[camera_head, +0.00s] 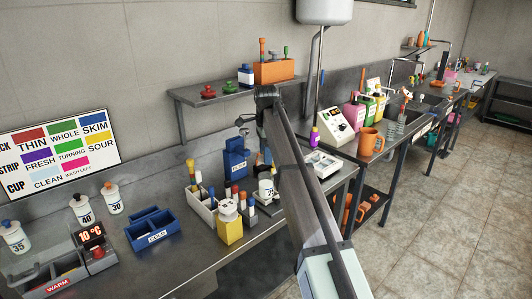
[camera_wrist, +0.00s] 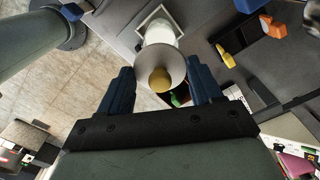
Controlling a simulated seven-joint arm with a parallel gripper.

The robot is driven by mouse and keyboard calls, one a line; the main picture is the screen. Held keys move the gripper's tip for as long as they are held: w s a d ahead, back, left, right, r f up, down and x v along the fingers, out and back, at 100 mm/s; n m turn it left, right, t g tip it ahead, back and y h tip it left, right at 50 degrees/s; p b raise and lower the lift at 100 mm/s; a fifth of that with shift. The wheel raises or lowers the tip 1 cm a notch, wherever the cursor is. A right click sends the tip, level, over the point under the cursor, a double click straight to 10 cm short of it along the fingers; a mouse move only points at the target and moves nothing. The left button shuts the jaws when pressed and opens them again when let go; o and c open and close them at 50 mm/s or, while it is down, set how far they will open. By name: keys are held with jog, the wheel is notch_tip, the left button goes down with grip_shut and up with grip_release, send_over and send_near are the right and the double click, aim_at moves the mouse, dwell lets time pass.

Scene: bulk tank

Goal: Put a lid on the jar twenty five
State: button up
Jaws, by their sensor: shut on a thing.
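My gripper (camera_wrist: 160,74) has its two blue fingers on either side of a round grey lid with a yellow knob (camera_wrist: 159,79), and is shut on it. A white jar (camera_wrist: 161,33) shows just beyond the lid in the wrist view. The lid's disc covers part of the jar, and I cannot tell whether the two touch. In the head view the white jar marked 25 (camera_head: 267,189) stands upright on the bench below the end of my arm. The lid and fingers are too small or hidden to make out there.
A yellow block bearing a white round thing (camera_head: 230,232) stands close left of the jar. A white bin with coloured-capped items (camera_head: 199,207) and a blue holder (camera_head: 235,163) are near. Jars marked 35, 40 and 30 (camera_head: 115,199) stand at left. Red and green lids (camera_head: 208,92) sit on the shelf.

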jog(key=shift+f, duration=0.15)
notch_tip(320, 180, down, 6)
dwell(1.1)
jog(key=shift+f, duration=0.1)
jog(key=o, duration=1.1)
notch_tip(320, 180, up, 14)
jog(key=shift+f, duration=0.1)
